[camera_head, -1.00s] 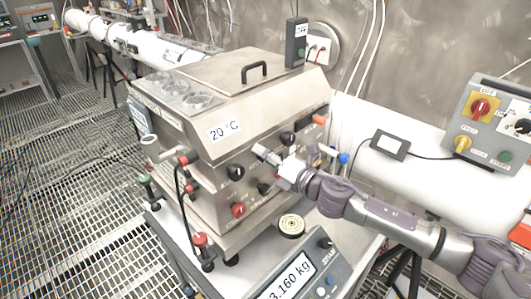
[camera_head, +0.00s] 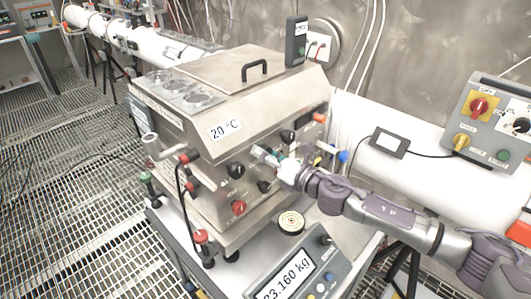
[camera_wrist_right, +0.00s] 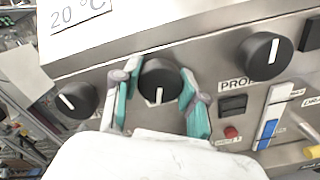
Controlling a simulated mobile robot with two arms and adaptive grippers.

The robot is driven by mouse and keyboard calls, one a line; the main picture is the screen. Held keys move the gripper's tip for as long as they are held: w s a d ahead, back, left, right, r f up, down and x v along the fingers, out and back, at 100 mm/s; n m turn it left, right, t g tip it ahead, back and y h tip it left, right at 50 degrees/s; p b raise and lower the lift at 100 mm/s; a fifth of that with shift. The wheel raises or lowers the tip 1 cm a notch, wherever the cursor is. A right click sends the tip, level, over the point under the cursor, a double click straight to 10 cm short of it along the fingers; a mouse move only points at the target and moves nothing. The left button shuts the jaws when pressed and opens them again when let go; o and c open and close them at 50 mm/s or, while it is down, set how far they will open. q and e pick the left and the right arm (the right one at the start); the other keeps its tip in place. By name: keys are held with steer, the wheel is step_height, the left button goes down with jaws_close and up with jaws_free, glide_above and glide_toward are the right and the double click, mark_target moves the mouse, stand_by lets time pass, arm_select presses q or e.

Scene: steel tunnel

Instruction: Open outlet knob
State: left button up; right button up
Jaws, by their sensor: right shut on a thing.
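A steel box-shaped machine (camera_head: 200,125) with a "20 °C" label has several knobs on its sloped front. My right gripper (camera_head: 268,160) is at this front and covers the middle knob in the head view. In the wrist view my right gripper (camera_wrist_right: 162,100) has its teal fingers on both sides of a black knob (camera_wrist_right: 158,78), closed on it. That knob's white mark points down. A black knob to the left (camera_wrist_right: 75,99) and one to the right (camera_wrist_right: 268,52) are free. No readable label names the outlet knob. My left gripper is not in view.
A red knob (camera_head: 238,208) and black knobs sit close around the gripper. A scale display (camera_head: 290,275) reading 23.160 kg stands below. A grey control box (camera_head: 490,125) is at the right.

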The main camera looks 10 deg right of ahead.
steer(key=shift+f, duration=0.1)
steer(key=o, duration=1.2)
steer(key=shift+c, duration=0.2)
steer(key=v, duration=1.2)
